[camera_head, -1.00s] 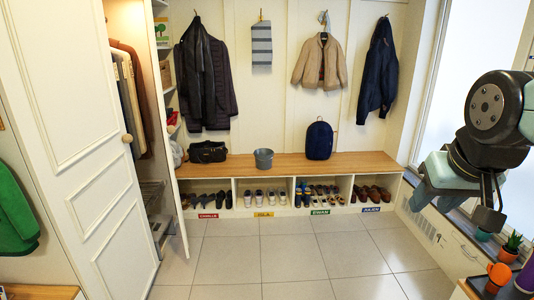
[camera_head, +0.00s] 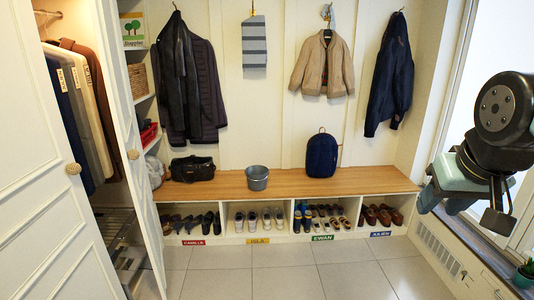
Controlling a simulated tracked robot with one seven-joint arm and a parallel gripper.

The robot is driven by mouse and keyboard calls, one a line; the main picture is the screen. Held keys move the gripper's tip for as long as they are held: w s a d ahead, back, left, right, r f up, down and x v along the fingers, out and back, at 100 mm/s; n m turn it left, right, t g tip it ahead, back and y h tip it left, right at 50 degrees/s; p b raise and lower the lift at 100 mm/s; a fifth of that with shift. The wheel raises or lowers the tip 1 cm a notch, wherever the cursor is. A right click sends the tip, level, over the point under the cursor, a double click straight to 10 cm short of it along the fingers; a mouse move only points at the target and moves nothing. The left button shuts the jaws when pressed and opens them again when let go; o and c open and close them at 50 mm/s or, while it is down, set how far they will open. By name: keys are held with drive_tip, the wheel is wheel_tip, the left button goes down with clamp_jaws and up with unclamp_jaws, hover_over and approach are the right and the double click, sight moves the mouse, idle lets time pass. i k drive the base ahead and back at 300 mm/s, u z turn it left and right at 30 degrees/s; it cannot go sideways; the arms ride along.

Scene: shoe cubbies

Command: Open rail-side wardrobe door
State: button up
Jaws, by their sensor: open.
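The white wardrobe stands at the left. Its left panelled door (camera_head: 30,215) has a round woven-looking knob (camera_head: 73,168) near its right edge. Past that edge I see the lit inside, with a rail (camera_head: 58,17) and hanging clothes (camera_head: 85,95). A second white door (camera_head: 120,110), seen nearly edge-on with its own knob (camera_head: 132,154), stands swung out beside the opening. I cannot tell how far the left door is from its frame. My gripper (camera_head: 497,205) is at the far right by the window, open and empty, far from both doors.
A wooden bench (camera_head: 345,181) over shoe cubbies runs along the back wall, bearing a bucket (camera_head: 257,177), a black bag (camera_head: 192,169) and a blue backpack (camera_head: 321,156). Coats hang above. The tiled floor (camera_head: 290,275) is clear. A radiator cover (camera_head: 437,250) and plant (camera_head: 525,272) are at right.

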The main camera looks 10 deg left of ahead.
sight(102, 12)
drive_tip(key=z, duration=0.1)
drive_tip(key=i, duration=1.15)
drive_tip(key=u, duration=2)
drive_tip(key=i, duration=0.6)
drive_tip(key=z, duration=0.2)
drive_tip(key=k, duration=0.6)
drive_tip(key=z, duration=0.1)
